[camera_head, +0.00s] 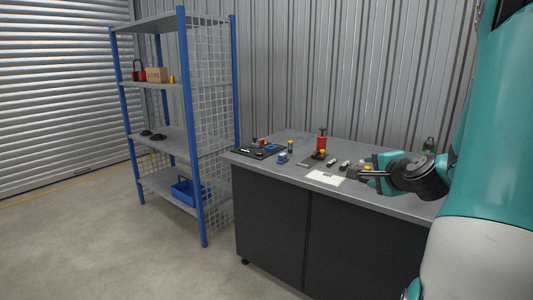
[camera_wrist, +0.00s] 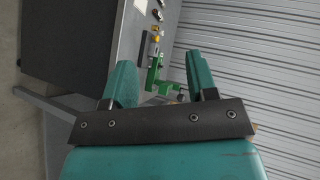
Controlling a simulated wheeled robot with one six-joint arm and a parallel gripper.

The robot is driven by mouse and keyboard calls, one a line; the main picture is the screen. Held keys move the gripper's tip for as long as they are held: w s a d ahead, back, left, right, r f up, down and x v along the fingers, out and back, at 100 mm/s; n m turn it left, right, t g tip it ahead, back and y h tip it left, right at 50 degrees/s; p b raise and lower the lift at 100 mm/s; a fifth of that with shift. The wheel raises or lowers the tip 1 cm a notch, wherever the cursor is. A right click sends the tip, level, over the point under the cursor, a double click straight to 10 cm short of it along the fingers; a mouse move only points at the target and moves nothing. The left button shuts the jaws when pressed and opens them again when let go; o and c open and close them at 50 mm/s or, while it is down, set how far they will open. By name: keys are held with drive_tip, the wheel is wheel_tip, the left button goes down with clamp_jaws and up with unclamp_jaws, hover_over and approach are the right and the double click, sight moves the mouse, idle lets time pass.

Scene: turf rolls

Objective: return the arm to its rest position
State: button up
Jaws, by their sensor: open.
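My teal arm comes in from the right in the head view and reaches over the workbench (camera_head: 270,172). My gripper (camera_head: 368,173) is above the bench's right part, pointing left. In the wrist view my gripper (camera_wrist: 162,72) shows two teal fingers held apart. A green object (camera_wrist: 155,75) shows between and beyond the fingers; it appears apart from them. I cannot tell its distance exactly.
A blue-framed shelf (camera_head: 180,75) stands left of the bench, with a blue bin (camera_head: 185,193) low down. A red item (camera_head: 322,140), a dark tray (camera_head: 262,149) and a white sheet (camera_head: 325,177) are on the bench. The floor left is clear.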

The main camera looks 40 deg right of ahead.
drive_tip(key=w+a+r+n+y, duration=0.1)
drive_tip(key=w+a+n+y, duration=0.25)
drive_tip(key=a, duration=0.35)
drive_tip(key=w+a+n+y, duration=0.3)
drive_tip(key=a+n, duration=0.1)
drive_tip(key=a, duration=0.3)
drive_tip(key=s+a+n+g+y+p, duration=0.15)
drive_tip(key=a+n+g+y, duration=0.35)
drive_tip(key=a+n, duration=0.9)
drive_tip(key=s+a+r+n+g, duration=0.2)
drive_tip(key=s+a+n+g, duration=0.5)
drive_tip(key=s+a, duration=0.9)
drive_tip(key=shift+s+r+n+h+p, duration=0.15)
drive_tip(key=shift+r+n+h+p, duration=0.2)
drive_tip(key=shift+n+h+p, duration=0.15)
